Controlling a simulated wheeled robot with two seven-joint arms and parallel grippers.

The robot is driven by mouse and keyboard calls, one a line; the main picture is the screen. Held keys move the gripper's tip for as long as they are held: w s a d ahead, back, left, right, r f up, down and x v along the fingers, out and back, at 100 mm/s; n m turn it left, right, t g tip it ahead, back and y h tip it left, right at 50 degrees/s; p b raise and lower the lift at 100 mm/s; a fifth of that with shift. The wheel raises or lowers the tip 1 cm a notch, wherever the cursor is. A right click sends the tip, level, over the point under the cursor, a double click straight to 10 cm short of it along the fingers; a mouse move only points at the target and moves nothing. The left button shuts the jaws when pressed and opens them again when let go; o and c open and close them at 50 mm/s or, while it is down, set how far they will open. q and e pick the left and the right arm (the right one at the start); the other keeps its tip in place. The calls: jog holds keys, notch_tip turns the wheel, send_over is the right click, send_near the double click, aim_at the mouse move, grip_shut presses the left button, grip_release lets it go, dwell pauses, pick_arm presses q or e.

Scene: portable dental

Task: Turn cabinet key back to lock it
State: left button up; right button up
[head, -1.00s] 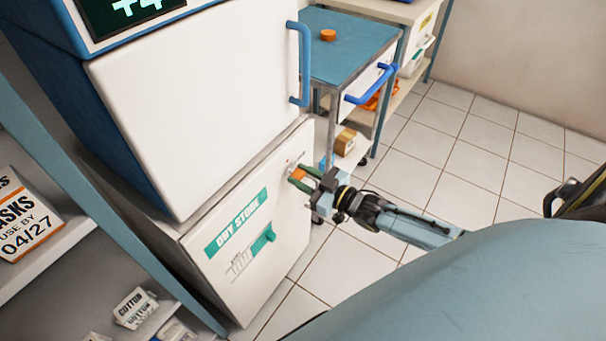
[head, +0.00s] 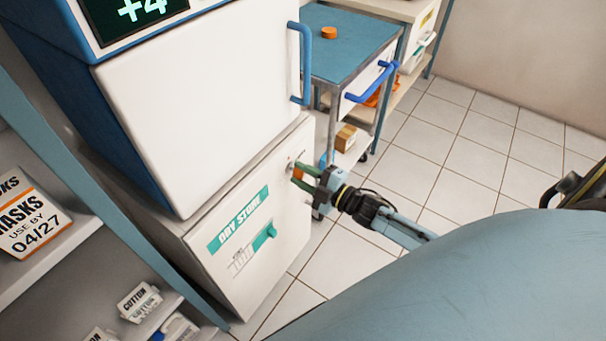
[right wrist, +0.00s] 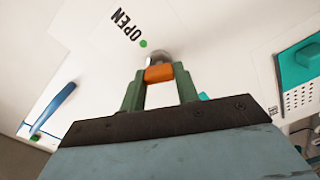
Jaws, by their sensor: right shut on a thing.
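The white DRY STORE cabinet (head: 275,265) stands under a fridge-like unit, its door shut. An orange key (head: 297,173) sits at the lock near the door's upper right. My right gripper (head: 302,177) is shut on the key, its green fingers on either side of it. In the right wrist view the orange key (right wrist: 159,74) lies between the fingertips, against a round metal lock (right wrist: 158,57). The word OPEN and a green dot (right wrist: 143,44) show beside the lock. My left gripper is not in view.
A fridge with a blue handle (head: 305,65) stands above the cabinet. A blue-topped trolley (head: 345,45) with an orange cap stands behind it to the right. A shelf (head: 60,240) with mask and cotton boxes is at left. Tiled floor is clear at right.

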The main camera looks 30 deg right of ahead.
jog(key=shift+n, duration=0.5)
jog(key=shift+f+n, duration=0.1)
jog(key=shift+n, duration=1)
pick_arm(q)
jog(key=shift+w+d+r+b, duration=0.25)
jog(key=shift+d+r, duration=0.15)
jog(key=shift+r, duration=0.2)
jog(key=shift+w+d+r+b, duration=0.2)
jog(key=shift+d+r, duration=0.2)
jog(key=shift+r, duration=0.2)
pick_arm(e)
jog(key=shift+n, duration=1)
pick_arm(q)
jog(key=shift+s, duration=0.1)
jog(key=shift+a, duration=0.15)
pick_arm(e)
jog(key=o, duration=1)
jog(key=shift+s, duration=0.1)
jog(key=shift+s+d, duration=0.15)
jog(key=shift+s, duration=0.15)
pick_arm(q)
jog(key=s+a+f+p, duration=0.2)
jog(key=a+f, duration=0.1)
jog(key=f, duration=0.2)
pick_arm(e)
jog(key=v, duration=1.2)
jog(key=shift+s+d, duration=0.15)
jog(key=shift+s, duration=0.15)
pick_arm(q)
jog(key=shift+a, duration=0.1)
